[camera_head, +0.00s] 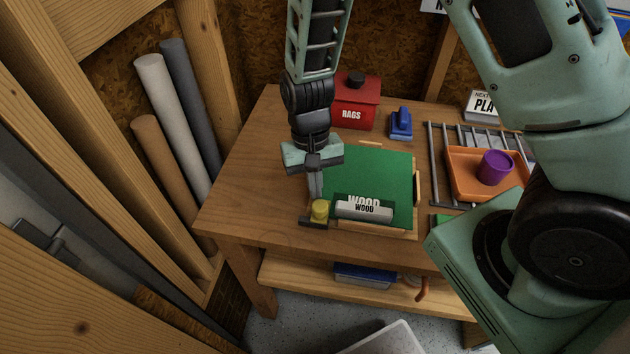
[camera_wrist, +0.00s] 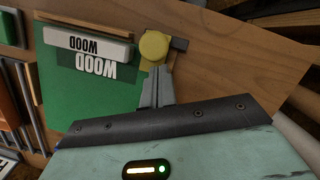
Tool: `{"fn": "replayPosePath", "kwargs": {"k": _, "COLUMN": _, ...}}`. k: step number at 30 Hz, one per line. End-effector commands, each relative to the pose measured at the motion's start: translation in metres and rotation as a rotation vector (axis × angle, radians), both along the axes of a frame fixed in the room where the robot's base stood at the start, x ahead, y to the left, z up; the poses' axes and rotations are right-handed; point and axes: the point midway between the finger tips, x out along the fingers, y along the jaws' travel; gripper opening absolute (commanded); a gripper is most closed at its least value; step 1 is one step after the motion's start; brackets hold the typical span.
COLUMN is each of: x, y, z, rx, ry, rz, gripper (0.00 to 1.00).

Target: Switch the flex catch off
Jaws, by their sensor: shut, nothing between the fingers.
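A yellow round knob (camera_head: 320,210) on a dark base, which looks like the flex catch, sits at the front left corner of the green board (camera_head: 385,170). The yellow knob (camera_wrist: 155,46) also shows in the wrist view, with its dark lever or base (camera_wrist: 180,45) beside it. My gripper (camera_head: 317,196) points down with its fingers shut and empty. In the wrist view the fingertips (camera_wrist: 158,70) end right at the knob's edge. I cannot tell whether they touch it. Which setting the catch is in does not show clearly.
A grey WOOD block (camera_head: 364,210) stands just right of the knob. A red RAGS box (camera_head: 356,102), a blue object (camera_head: 401,122), a metal rack (camera_head: 433,165) and an orange tray (camera_head: 463,186) with a purple cup (camera_head: 495,167) are also on the wooden table (camera_head: 240,205). The table's left side is clear.

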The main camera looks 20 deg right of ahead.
Motion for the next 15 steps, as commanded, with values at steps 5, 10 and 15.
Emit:
{"fn": "replayPosePath", "kwargs": {"k": 5, "x": -0.001, "y": 0.000, "z": -0.001, "rx": 0.000, "ry": 0.000, "rz": 0.000, "gripper": 0.00}}
{"fn": "replayPosePath", "kwargs": {"k": 10, "x": -0.002, "y": 0.001, "z": 0.000, "rx": 0.000, "ry": 0.000, "rz": 0.000, "gripper": 0.00}}
{"fn": "replayPosePath", "kwargs": {"k": 15, "x": -0.018, "y": 0.013, "z": 0.000, "rx": 0.000, "ry": 0.003, "rz": 0.003, "gripper": 0.00}}
